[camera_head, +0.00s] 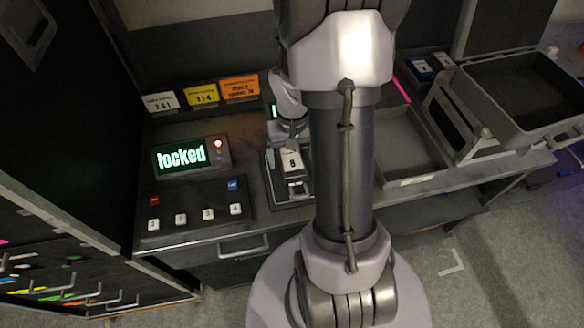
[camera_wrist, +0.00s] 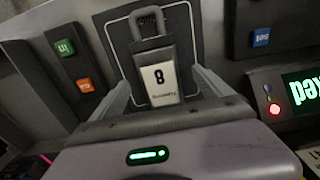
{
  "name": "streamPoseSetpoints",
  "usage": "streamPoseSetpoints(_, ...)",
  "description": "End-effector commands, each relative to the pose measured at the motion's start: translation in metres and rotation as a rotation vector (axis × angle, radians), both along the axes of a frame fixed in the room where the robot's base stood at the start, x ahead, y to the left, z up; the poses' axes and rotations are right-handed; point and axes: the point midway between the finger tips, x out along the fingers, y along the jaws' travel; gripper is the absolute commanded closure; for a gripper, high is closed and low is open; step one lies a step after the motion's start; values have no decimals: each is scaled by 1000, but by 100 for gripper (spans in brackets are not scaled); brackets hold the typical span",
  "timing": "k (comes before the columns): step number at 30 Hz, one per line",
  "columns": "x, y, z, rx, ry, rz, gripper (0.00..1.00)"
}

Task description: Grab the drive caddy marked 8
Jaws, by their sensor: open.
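The drive caddy marked 8 (camera_head: 292,161) is a small block with a white label and a grey loop handle. It stands on a framed pad on the bench, left of my arm. In the wrist view the caddy (camera_wrist: 162,82) lies between the two fingers of my gripper (camera_wrist: 160,88). The fingers are open, one on each side, with a gap visible beside the label. I cannot tell whether either finger touches it. In the head view my wrist is just above the caddy and hides part of its far side.
A console reading "locked" (camera_head: 181,156) with a red light and numbered buttons (camera_head: 208,214) is left of the caddy. White, yellow and orange cards (camera_head: 203,93) stand behind it. A shallow grey tray (camera_head: 415,178) and a tilted bin (camera_head: 495,130) are to the right.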

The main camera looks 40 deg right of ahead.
Motion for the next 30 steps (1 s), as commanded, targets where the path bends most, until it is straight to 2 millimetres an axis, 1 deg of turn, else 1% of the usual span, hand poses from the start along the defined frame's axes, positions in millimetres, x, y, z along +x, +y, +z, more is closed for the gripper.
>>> streamPoseSetpoints(1, 1, -2, -16, 2, 3, -1, 11)
streamPoseSetpoints(3, 1, -2, -30, 2, 3, -1, 11)
streamPoseSetpoints(4, 1, -2, -34, 2, 3, -1, 11)
streamPoseSetpoints(6, 2, -3, -36, 0, 0, 0, 11)
streamPoseSetpoints(10, 2, -3, -34, 0, 0, 0, 11)
streamPoseSetpoints(11, 2, -3, -34, 0, 0, 0, 15)
streamPoseSetpoints(12, 2, -3, -34, 0, 0, 0, 23)
streamPoseSetpoints(14, 2, -3, -34, 0, 0, 0, 34)
streamPoseSetpoints(15, 2, -3, -34, 0, 0, 0, 42)
streamPoseSetpoints(17, 2, -3, -34, 0, 0, 0, 54)
streamPoseSetpoints(18, 2, -3, -34, 0, 0, 0, 62)
streamPoseSetpoints(24, 2, -3, -33, 0, 0, 0, 100)
streamPoseSetpoints(30, 2, -3, -33, 0, 0, 0, 100)
